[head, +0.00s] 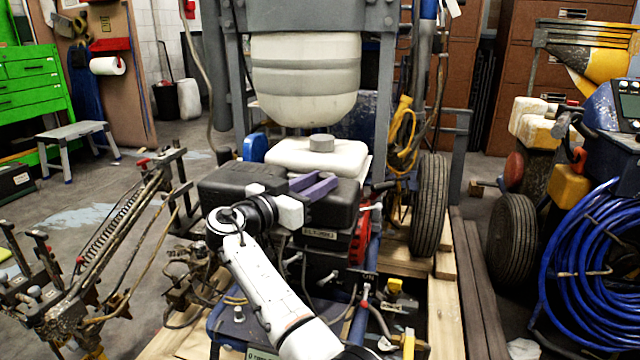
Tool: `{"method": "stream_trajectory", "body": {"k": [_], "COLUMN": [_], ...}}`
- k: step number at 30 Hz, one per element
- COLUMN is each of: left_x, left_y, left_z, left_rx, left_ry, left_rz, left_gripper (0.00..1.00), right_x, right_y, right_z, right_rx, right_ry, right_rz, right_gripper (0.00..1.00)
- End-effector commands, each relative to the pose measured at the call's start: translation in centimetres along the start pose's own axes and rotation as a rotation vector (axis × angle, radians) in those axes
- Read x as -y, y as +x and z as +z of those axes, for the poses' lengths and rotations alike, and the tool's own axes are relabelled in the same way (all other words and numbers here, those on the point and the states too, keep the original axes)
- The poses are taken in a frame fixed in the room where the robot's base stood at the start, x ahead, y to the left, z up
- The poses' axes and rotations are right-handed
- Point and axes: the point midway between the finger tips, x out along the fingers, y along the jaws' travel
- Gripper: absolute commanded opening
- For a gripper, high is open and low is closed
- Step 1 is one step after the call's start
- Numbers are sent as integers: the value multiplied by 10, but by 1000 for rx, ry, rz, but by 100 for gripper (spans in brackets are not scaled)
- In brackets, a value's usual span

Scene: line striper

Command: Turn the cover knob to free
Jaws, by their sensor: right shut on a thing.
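My right gripper (324,181) reaches in from below, its purple fingers at the top of a black engine cover (338,208). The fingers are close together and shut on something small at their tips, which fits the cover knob. The knob itself is hidden by the fingers, so its turn position cannot be seen. A white tank (290,153) with a grey round cap (321,143) sits just behind the fingers, and the cap is apart from them. My left gripper is out of view.
A large cream tank (305,85) in a grey frame hangs above the engine. A black wheel (430,205) stands at its right, and a red engine part (361,238) sits below the cover. Blue coiled hose (590,270) fills the far right. A spring-loaded bracket (115,240) stands at left.

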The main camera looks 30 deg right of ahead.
Motion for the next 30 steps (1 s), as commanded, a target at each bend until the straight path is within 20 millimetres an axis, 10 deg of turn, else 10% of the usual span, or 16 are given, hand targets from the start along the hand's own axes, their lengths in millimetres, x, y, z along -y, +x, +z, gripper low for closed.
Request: {"method": "stream_trajectory", "body": {"k": [30], "left_x": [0], "left_y": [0], "left_z": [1], "left_rx": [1], "left_ry": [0], "left_rz": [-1], "left_gripper": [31], "right_x": [3], "right_y": [2], "right_z": [0], "right_rx": [1], "right_ry": [-1], "right_rz": [132], "right_gripper": [5]}}
